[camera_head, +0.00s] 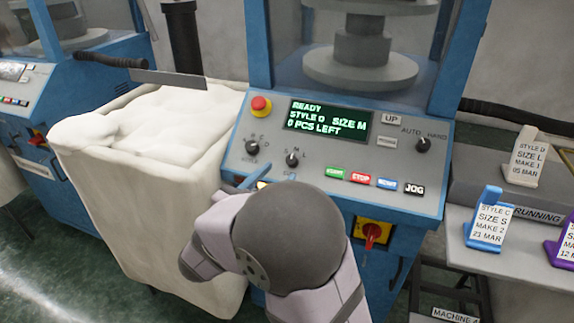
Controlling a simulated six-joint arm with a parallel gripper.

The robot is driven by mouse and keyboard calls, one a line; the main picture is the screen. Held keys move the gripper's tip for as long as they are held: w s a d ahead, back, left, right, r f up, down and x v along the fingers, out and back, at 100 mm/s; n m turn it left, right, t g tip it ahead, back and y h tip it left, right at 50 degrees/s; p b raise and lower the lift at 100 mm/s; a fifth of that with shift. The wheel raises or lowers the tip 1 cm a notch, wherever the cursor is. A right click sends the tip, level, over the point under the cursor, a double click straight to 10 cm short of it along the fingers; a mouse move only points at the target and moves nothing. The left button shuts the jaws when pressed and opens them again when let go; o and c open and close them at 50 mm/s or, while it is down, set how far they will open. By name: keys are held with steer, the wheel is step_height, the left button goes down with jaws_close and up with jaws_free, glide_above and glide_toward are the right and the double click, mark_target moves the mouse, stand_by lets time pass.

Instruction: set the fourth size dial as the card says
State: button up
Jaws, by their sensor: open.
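The blue machine's panel (310,175) carries a black size dial (292,160) marked S M L, its pointer roughly upward. The display (328,121) reads READY, STYLE D, SIZE M, 0 PCS LEFT. On the right-hand shelf, a white-backed card (524,160) reads STYLE D, SIZE L, MAKE 1, 05 MAR. A blue-backed card (489,222) reads STYLE C, SIZE S, MAKE 2, 21 MAR. A purple-backed card (562,240) is cut off at the edge. My gripper (263,178) is open at the panel's lower edge, below and left of the size dial, mostly hidden by my wrist.
A style dial (252,147) and red emergency button (260,106) are left of the size dial. Several coloured buttons, including STOP (361,178), are to its right. A cloth-filled bin (110,190) stands left. A RUNNING sign (537,216) and MACHINE 4 label (455,315) are at right.

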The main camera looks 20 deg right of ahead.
mark_target(290, 161)
steer(key=shift+x, duration=2.85)
steer(key=shift+c, duration=0.5)
jaws_close()
